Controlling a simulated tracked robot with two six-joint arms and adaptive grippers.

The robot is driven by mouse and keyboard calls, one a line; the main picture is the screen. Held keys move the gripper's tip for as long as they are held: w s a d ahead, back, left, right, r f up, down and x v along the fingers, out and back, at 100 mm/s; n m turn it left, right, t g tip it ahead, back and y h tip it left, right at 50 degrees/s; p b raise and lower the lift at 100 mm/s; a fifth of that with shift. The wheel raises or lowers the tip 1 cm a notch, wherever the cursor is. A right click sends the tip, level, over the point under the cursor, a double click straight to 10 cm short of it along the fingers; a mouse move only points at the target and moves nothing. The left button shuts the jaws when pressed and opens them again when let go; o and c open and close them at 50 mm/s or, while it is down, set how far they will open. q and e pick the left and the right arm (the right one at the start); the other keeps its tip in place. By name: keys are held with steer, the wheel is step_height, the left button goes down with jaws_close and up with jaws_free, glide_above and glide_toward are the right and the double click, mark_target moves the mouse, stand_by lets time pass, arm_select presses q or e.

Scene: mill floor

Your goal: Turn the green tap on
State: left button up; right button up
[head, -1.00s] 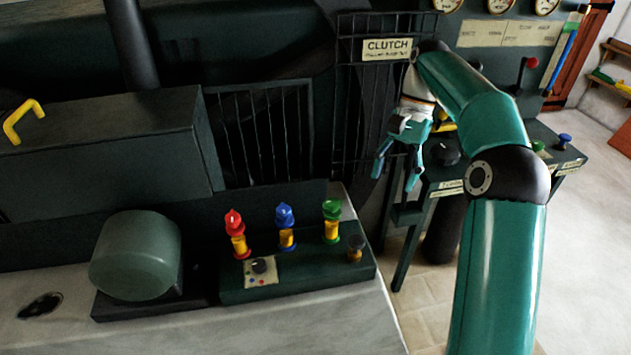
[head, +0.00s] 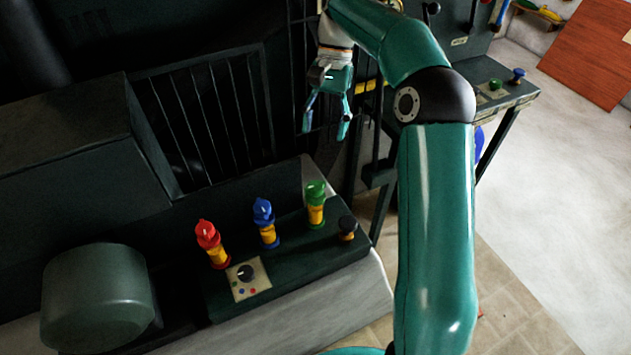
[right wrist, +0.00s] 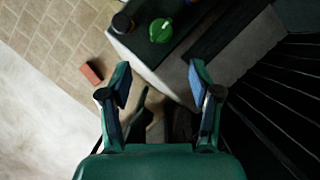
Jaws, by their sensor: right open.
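The green tap (head: 316,204) stands on the dark panel at the right end of a row of three taps, on a yellow stem. In the right wrist view the green tap (right wrist: 161,30) shows from above as a round knob with a ridge across it, beyond the fingertips. My right gripper (head: 325,128) is open and empty, above and behind the green tap in the head view, apart from it. Its two fingers also show in the right wrist view (right wrist: 158,82). My left gripper is not in view.
A blue tap (head: 264,222) and a red tap (head: 210,243) stand left of the green one. A black knob (head: 347,228) stands close on its right. A dial plate (head: 248,278) lies in front. A barred grille (head: 215,115) rises behind.

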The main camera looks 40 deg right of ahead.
mark_target(316, 185)
steer(key=b+x, duration=0.1)
steer(key=x, duration=1.2)
